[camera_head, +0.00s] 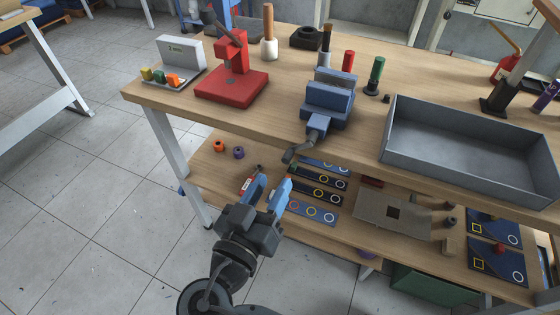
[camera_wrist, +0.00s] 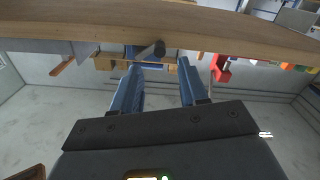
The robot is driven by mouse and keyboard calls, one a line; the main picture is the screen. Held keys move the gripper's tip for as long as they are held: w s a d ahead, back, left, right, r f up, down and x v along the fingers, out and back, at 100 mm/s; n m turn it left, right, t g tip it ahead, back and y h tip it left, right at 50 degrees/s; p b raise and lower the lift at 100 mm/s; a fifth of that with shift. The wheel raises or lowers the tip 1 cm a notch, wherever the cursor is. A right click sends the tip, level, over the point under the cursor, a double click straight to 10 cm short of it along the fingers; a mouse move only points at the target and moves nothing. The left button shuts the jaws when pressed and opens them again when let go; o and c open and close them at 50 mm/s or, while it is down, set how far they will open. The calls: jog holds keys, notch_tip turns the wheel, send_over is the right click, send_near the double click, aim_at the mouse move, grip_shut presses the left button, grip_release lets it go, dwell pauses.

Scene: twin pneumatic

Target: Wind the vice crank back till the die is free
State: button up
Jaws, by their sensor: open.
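The blue vice (camera_head: 330,100) sits at the front edge of the workbench. Its crank (camera_head: 297,152) hangs out past the edge, with a dark handle low and to the left. A die between the vice jaws cannot be made out clearly. My gripper (camera_head: 272,183) is open and empty, with blue fingers, in front of the bench and below the crank handle, apart from it. In the wrist view the crank's dark knob (camera_wrist: 158,48) shows ahead of my gripper (camera_wrist: 160,68), between and beyond the two fingertips.
The workbench edge (camera_wrist: 90,31) runs close above the fingers in the wrist view. A red press (camera_head: 232,85) stands left of the vice and a grey tray (camera_head: 470,165) right of it. A lower shelf (camera_head: 345,230) with coloured plates lies behind my gripper.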

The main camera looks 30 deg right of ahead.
aim_at(285, 163)
jog(key=x, duration=0.7)
jog(key=shift+p, duration=0.35)
grip_shut()
